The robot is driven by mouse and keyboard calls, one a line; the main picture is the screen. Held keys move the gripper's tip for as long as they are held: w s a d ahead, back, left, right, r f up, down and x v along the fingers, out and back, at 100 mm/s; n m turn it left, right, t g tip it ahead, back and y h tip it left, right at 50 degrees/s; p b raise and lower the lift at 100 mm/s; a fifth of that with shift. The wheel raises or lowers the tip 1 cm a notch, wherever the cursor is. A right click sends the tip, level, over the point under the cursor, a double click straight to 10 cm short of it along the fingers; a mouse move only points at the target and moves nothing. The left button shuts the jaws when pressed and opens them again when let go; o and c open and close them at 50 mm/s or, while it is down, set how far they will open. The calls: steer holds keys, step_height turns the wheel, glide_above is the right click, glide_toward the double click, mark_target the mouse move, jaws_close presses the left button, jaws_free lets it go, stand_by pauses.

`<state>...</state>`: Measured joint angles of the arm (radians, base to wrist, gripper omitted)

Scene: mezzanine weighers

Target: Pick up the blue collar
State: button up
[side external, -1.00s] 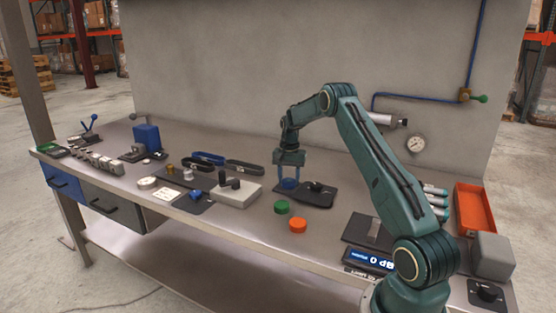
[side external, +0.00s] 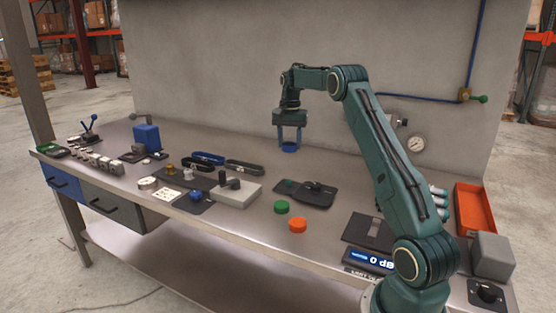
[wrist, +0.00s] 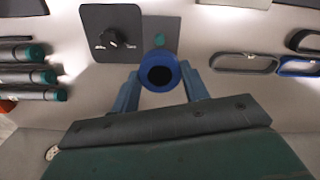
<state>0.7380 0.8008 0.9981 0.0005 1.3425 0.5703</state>
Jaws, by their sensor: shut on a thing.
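The blue collar (side external: 290,149) is a short ring held between the fingertips of my gripper (side external: 290,143), up in the air above the bench. In the wrist view the collar (wrist: 159,72) shows as a blue ring with a dark opening, and the two blue fingers of my gripper (wrist: 160,88) press on it from both sides. Below it on the bench is a dark plate (side external: 305,193) with a black knob and a small green spot.
A green disc (side external: 282,207) and an orange disc (side external: 298,225) lie in front of the plate. A grey block with a black handle (side external: 237,190) stands to the left. A scale display (side external: 369,257) and an orange tray (side external: 474,210) are to the right. The back wall stands behind.

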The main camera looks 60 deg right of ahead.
steer(key=shift+r, duration=2.9)
steer(key=shift+a, duration=0.1)
glide_above(241, 216)
steer(key=f, duration=0.1)
step_height(241, 216, down, 16)
steer(key=shift+r, duration=0.15)
steer(key=shift+f, duration=2.15)
steer(key=shift+f, duration=0.1)
